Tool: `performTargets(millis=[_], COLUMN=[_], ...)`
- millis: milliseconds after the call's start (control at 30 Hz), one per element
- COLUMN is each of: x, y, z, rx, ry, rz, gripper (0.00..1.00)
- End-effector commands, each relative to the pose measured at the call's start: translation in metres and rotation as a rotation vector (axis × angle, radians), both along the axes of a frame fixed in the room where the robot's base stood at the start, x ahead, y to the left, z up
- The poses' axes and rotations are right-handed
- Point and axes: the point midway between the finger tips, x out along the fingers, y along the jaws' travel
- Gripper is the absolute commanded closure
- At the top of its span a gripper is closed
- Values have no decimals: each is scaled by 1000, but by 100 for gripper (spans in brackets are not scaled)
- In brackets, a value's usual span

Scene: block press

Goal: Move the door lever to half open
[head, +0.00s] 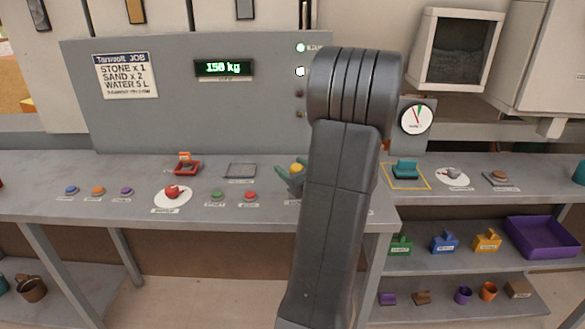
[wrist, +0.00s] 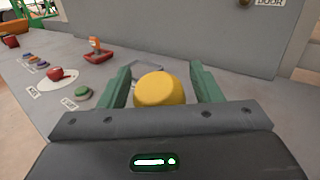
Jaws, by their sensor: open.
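A yellow round knob (wrist: 160,90), which looks like the top of the door lever, stands between the fingers of my gripper (wrist: 160,72) in the wrist view. The green fingers are open, one on each side, with a gap visible at both sides. In the head view the yellow knob (head: 297,168) shows just left of my arm, with my gripper (head: 291,177) around it. The lever's shaft, base and any marked positions are hidden by my gripper and arm.
A grey panel (head: 180,110) with a weight display (head: 224,68) rises behind the bench. Green (head: 217,195) and red (head: 250,196) buttons and a red knob (head: 172,191) lie to the left. A dial gauge (head: 416,118) is to the right. A DOOR label (wrist: 269,3) shows on the panel.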

Motion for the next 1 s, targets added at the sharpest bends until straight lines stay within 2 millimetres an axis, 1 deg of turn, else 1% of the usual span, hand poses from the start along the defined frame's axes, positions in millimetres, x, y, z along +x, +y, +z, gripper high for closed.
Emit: performTargets(millis=[67,100,167,300,367,400,567,733,1000], x=[0,0,0,0,0,0,2,11,27], y=[0,0,0,0,0,0,0,1,0], z=[0,0,0,0,0,0,3,9,11], rx=[0,0,0,0,0,0,-1,0,-1], ry=[0,0,0,0,0,0,13,76,195], rz=[0,0,0,0,0,0,1,3,3], gripper=[42,46,57,85,97,100,100,100,100])
